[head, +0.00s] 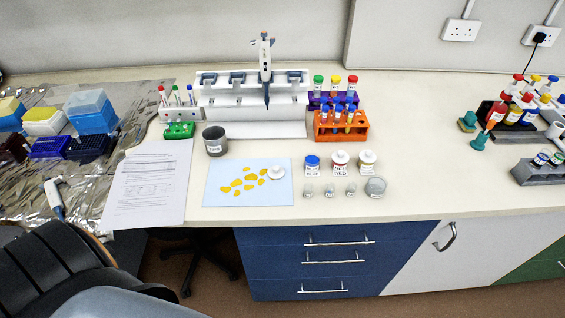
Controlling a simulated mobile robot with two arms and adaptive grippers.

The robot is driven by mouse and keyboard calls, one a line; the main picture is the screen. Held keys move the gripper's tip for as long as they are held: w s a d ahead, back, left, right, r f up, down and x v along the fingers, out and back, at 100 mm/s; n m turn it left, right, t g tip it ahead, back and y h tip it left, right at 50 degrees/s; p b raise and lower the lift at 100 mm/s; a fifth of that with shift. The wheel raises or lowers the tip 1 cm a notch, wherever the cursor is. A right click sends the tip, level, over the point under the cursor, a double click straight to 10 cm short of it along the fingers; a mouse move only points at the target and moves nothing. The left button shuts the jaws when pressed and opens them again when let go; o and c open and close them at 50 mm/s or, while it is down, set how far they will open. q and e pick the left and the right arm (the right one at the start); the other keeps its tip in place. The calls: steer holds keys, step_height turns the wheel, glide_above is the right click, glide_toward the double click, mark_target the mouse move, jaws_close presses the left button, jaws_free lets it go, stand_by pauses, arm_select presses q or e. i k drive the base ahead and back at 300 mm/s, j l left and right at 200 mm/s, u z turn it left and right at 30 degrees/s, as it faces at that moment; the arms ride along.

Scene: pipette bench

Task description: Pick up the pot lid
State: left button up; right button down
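The likely pot lid is a small white disc with a raised knob (276,172). It lies near the right edge of a light blue mat (222,168), close to several yellow flat pieces (237,184). A grey open-topped pot with a label (215,147) stands on the bench just behind the mat's left part. Neither of my grippers is in view.
Small jars (340,161) stand right of the mat, with little clear pots in front. A white pipette stand (218,98), an orange tube rack (325,131) and a purple rack stand behind. Paper sheets (150,185) lie left. The bench right of the jars is clear.

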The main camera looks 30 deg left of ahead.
mark_target(275, 172)
steer(key=l+u, duration=0.15)
steer(key=u, duration=0.6)
steer(key=i, duration=0.05)
